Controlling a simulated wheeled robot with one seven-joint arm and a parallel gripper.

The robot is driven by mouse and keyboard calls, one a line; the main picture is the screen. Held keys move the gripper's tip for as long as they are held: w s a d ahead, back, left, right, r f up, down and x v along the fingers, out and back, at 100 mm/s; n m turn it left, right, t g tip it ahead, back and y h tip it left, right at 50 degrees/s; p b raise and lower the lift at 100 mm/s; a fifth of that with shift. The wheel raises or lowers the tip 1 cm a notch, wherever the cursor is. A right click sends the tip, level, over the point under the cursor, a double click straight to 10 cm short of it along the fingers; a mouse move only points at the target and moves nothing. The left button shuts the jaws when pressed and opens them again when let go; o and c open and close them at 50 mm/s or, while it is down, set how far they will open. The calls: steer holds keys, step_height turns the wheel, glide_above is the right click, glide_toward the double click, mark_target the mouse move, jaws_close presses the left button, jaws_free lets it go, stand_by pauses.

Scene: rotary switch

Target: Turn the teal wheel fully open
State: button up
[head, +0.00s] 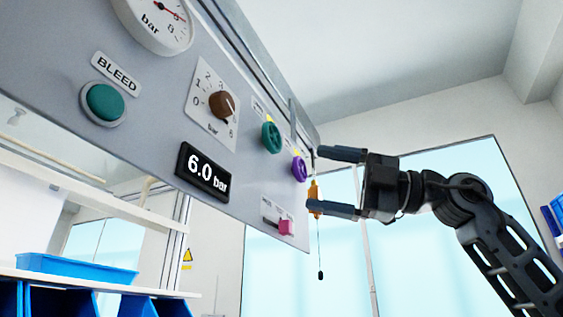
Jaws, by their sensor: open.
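The teal wheel (271,138) is a small round handwheel on the right part of the grey panel (150,150), with a small label above it. A purple wheel (299,169) sits just right of and below it. My gripper (322,180) is open, with its two fingers pointing left toward the panel's right end. It is to the right of the teal wheel and apart from it in the picture. Nothing shows between the fingers except an orange item (314,198) that appears behind them. The wheel's exact turn position is too small to read.
The panel also carries a gauge (155,22), a teal BLEED button (104,102), a brown knob (222,104), a 6.0 bar display (203,173) and a pink slider (285,227). Blue bins (80,268) stand on shelves at lower left. A dark pendant (320,275) hangs below the gripper.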

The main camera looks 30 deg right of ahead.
mark_target(276, 137)
step_height(276, 137, up, 10)
steer(key=a+m+t+h, duration=0.2)
steer(key=t+h, duration=0.1)
steer(key=h, duration=0.3)
steer(key=shift+h, duration=0.3)
steer(key=p+x, duration=0.3)
steer(key=x, duration=0.3)
steer(key=shift+w+a+p, duration=0.25)
steer(key=shift+w+p, duration=0.05)
steer(key=c, duration=1)
